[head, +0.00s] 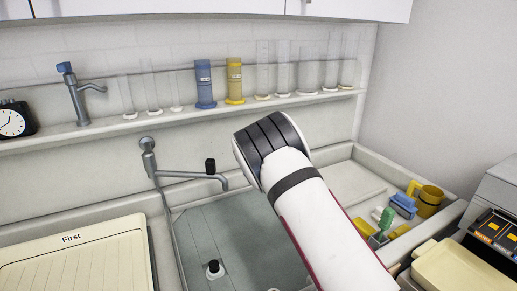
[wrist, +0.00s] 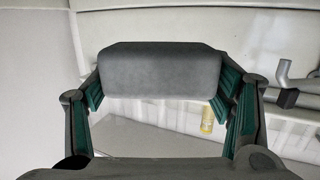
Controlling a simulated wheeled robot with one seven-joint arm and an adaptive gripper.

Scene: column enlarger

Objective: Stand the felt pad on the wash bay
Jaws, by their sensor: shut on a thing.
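My gripper (wrist: 160,92) shows in the wrist view with its teal-lined fingers on either side of a grey, rounded block, which looks like the felt pad (wrist: 160,72). It is shut on the pad and holds it up, clear of any surface that I can see. In the head view my white arm reaches over the sink and hides the gripper and pad. The wash bay is not labelled; the walled bay at the right (head: 356,155) holds washing-up things and may be it. My arm covers part of its left side.
A grey tap (head: 190,174) stands over the sink (head: 235,238), left of my arm. A yellow mug (head: 429,201), a blue brush (head: 403,206) and small items crowd the right bay's front. Glass cylinders line the back shelf (head: 110,127). A cream tray (head: 75,262) lies left.

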